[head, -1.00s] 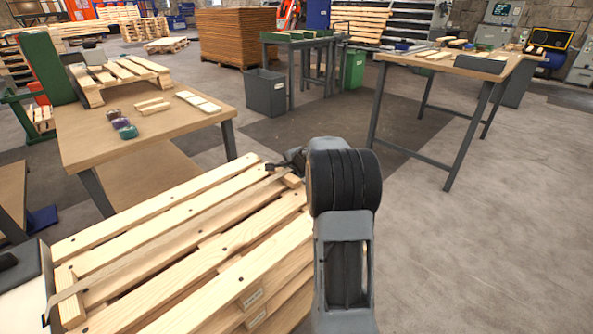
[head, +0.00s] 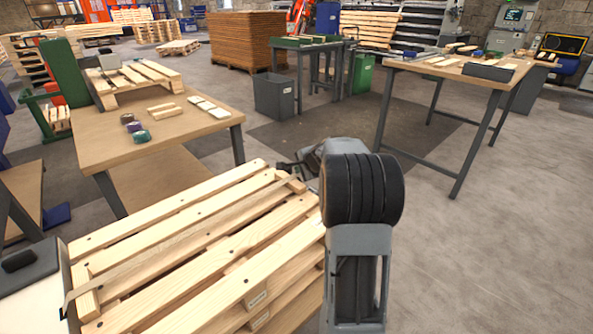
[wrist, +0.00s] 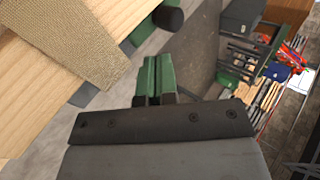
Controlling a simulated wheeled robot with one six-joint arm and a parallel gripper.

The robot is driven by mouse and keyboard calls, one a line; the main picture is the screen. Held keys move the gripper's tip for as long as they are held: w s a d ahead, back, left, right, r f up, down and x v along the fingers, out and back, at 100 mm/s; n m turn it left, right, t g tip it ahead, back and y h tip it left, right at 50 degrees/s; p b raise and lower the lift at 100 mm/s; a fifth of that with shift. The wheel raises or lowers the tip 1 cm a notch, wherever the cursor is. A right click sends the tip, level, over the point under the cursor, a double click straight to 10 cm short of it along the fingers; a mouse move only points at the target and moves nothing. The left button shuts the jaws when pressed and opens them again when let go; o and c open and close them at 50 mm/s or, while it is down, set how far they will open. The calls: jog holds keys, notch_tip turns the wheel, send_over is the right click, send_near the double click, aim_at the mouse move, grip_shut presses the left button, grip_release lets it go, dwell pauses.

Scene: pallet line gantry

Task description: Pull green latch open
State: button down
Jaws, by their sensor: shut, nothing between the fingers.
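A short green part with a dark cylindrical end, seemingly the latch (wrist: 146,29), shows in the wrist view beside the pallet's edge. It lies just beyond my fingertips, slightly up and left of them in the picture, and seems apart from them. My gripper (wrist: 158,58) has its two green and dark fingers together, with nothing held. In the head view my gripper (head: 297,168) is at the far right corner of the wooden pallet stack (head: 190,245), partly hidden by my arm. The latch cannot be made out there. A woven strap (wrist: 88,40) runs over the pallet wood.
A wooden table (head: 190,135) with small blocks stands at the back left. Another table (head: 440,68) stands at the right. A grey bin (head: 274,97) is on the floor beyond the pallet. The floor right of my arm is clear.

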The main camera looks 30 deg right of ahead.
jog(key=v, duration=0.3)
jog(key=shift+s+a+r+p, duration=0.1)
jog(key=shift+s+p, duration=0.05)
jog(key=shift+p, duration=0.15)
dwell(0.3)
